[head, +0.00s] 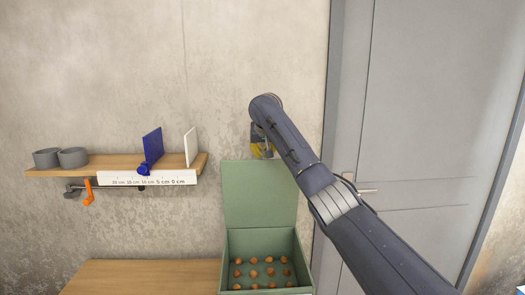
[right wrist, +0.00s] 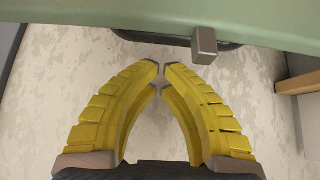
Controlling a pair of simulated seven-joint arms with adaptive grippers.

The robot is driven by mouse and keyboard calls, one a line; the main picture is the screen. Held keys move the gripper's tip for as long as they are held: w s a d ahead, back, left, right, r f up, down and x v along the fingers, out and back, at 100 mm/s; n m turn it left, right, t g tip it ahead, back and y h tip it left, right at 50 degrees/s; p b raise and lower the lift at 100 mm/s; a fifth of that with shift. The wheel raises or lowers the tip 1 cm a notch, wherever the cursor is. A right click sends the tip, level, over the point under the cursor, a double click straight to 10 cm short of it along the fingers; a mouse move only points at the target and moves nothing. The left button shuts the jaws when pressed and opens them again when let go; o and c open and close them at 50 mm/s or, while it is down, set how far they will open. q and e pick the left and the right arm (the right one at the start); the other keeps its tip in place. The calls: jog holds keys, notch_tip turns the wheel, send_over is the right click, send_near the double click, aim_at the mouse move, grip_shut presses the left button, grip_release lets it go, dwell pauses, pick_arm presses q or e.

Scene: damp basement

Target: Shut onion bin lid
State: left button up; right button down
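The green onion bin (head: 233,245) stands on a wooden table, with rows of small brown onions (head: 269,272) inside. Its lid (head: 258,190) is up, roughly upright at the back of the bin. My right gripper (head: 262,148) is at the lid's top edge, its fingers partly hidden by my arm. In the right wrist view its yellow fingers (right wrist: 161,68) come together at the tips with only a thin gap and nothing between them. The green lid (right wrist: 100,18) crosses the top of that view, with a small grey block (right wrist: 205,45) just beyond the fingertips. My left gripper is not in view.
An orange hook (head: 88,193) hangs below. A grey door (head: 430,110) is at right. The table (head: 140,277) left of the bin is clear.

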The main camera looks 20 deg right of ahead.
jog(key=shift+s+a+f, duration=0.2)
jog(key=shift+s+f, duration=0.05)
jog(key=shift+s, duration=0.5)
jog(key=shift+a, duration=0.1)
